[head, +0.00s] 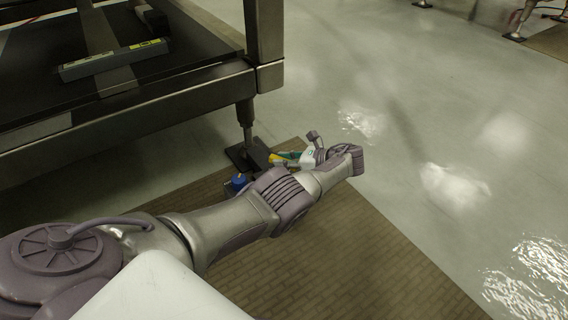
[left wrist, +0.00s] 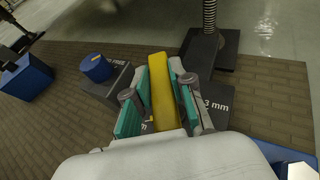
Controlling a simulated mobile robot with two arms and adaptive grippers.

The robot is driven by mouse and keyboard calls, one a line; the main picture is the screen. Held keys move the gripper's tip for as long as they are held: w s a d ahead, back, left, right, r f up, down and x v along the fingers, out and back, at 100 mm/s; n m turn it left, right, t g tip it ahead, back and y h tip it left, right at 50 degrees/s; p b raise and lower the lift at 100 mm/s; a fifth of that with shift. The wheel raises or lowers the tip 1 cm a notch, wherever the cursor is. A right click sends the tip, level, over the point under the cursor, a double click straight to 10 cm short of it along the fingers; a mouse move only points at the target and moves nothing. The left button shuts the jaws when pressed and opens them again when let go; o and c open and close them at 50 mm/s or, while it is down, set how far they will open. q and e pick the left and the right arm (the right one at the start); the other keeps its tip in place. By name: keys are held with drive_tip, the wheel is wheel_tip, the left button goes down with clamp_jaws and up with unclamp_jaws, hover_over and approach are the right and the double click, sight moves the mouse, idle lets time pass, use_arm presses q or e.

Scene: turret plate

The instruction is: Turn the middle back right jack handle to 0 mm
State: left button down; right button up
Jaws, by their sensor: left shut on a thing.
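My left gripper (head: 288,157) is beside the foot of the table leg, low over the brown mat. In the left wrist view its teal-padded fingers (left wrist: 160,92) are shut on the yellow jack handle (left wrist: 161,85), one on each side. The handle (head: 275,160) shows only in part in the head view. The dark jack body (left wrist: 203,52) lies beyond it with a threaded rod (left wrist: 209,14) rising from it. A label by the right finger reads "3 mm" (left wrist: 217,105); anything before the 3 is hidden. My right gripper is not in view.
A blue knob (left wrist: 97,67) stands on a dark block beside the handle, near a partly hidden label. A blue box (left wrist: 28,79) lies farther left. The heavy table (head: 200,86) stands above at upper left, with a level-like bar (head: 115,60) on it.

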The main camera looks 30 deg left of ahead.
use_arm(q)
drive_tip(key=shift+s+f, duration=0.1)
drive_tip(key=shift+s, duration=0.05)
drive_tip(key=c, duration=1)
unclamp_jaws()
drive_tip(key=shift+a, duration=0.15)
drive_tip(key=shift+d+r, duration=0.2)
drive_tip(key=shift+d, duration=0.15)
drive_tip(key=v, duration=0.7)
